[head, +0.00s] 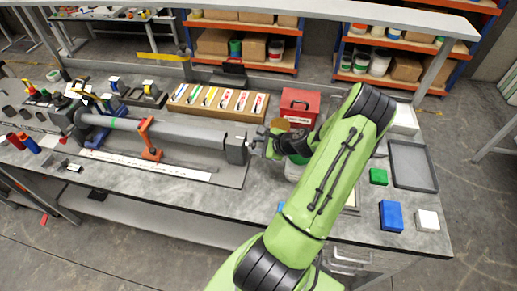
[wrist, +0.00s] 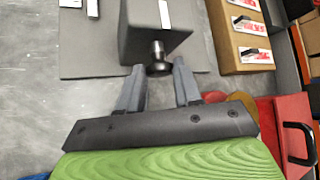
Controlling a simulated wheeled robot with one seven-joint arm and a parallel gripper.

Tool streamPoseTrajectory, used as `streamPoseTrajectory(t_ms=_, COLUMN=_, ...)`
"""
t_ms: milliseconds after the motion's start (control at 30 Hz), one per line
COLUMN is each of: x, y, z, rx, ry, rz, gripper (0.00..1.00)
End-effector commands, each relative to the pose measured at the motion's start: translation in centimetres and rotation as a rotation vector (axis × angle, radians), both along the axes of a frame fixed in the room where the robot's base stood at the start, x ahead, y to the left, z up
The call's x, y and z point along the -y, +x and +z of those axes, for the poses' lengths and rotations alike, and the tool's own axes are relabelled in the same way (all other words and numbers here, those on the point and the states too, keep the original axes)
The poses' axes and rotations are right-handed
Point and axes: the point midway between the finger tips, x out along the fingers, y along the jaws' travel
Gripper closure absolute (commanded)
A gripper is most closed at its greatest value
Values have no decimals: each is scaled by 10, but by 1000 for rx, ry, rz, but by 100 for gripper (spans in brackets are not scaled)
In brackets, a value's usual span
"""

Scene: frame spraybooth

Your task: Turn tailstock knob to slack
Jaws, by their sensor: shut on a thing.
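The tailstock (head: 237,149) is a dark grey block at the right end of the long grey tube (head: 180,133). It also shows at the top of the wrist view (wrist: 150,35). Its knob (wrist: 158,60) is a short dark metal cylinder sticking out of the block's near face, towards my gripper. My gripper (wrist: 159,82) is shut on the knob, with one grey finger on each side of it. In the head view my gripper (head: 262,141) is at the tailstock's right side, and the knob is too small there to tell its turn.
An orange support (head: 149,141) stands at the tube. Behind are a wooden rack (head: 218,103) of cards and a red toolbox (head: 299,104). Right of my arm lie a grey tray (head: 412,165) and green (head: 378,176), blue (head: 391,215) and white (head: 428,220) blocks.

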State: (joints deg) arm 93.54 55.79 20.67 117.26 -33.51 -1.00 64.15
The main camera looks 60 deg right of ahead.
Motion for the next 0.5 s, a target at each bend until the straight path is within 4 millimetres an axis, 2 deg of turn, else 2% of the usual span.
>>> streamPoseTrajectory(t_ms=33, x=-1, y=0, z=-7, rx=23, ry=-41, rz=0, gripper=97)
streamPoseTrajectory(t_ms=500, x=-4, y=-2, z=-18, rx=197, ry=-453, rz=-2, gripper=97)
